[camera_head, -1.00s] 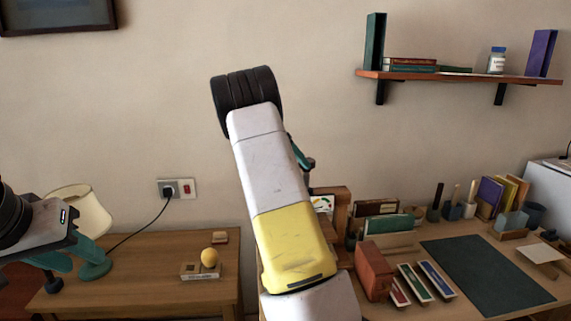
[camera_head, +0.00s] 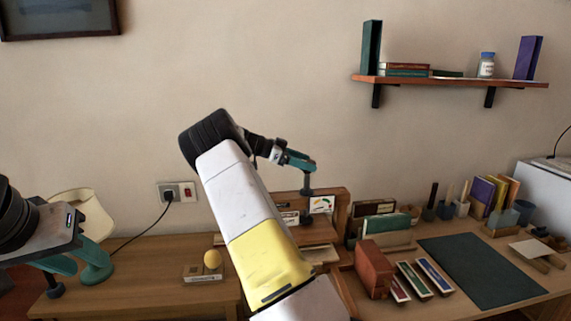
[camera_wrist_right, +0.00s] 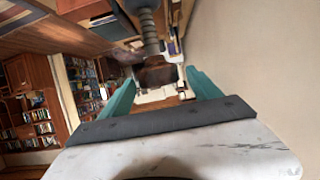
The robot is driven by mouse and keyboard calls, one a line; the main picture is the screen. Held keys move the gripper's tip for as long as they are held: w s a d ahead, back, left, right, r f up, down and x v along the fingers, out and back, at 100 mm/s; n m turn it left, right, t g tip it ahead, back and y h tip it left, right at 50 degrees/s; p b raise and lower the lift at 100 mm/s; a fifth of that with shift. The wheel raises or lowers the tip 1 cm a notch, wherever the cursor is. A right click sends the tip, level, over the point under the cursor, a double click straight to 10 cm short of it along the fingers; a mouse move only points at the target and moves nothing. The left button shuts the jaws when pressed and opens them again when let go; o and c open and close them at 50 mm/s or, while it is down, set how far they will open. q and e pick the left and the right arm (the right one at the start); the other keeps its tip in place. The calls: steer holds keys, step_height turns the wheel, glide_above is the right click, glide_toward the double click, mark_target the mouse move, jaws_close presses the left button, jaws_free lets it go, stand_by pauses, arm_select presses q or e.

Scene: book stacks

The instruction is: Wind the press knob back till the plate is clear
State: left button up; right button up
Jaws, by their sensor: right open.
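The press stands at the middle of the desk as a brown wooden frame (camera_head: 340,212), partly hidden behind my right arm. In the right wrist view, a grey ridged screw (camera_wrist_right: 150,32) comes in from the top. A dark brown piece, apparently the knob (camera_wrist_right: 156,76), lies in line between the teal fingers. My right gripper (camera_wrist_right: 160,90) is open, with a gap visible on both sides of it; contact cannot be told. In the head view the right gripper (camera_head: 300,162) is over the press. The plate cannot be made out. My left gripper (camera_head: 75,272) is at the far left, away from the press.
A red-brown box (camera_head: 374,268), several slim boxes (camera_head: 414,280) and a dark green mat (camera_head: 482,270) lie right of the press. A shelf (camera_head: 450,80) hangs above.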

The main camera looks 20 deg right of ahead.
steer(key=shift+s+d+f, duration=0.1)
steer(key=shift+d+f, duration=0.15)
steer(key=shift+d, duration=0.2)
steer(key=shift+c, duration=0.4)
steer(key=c, duration=1.3)
steer(key=shift+n+t, duration=0.3)
steer(key=shift+n, duration=0.1)
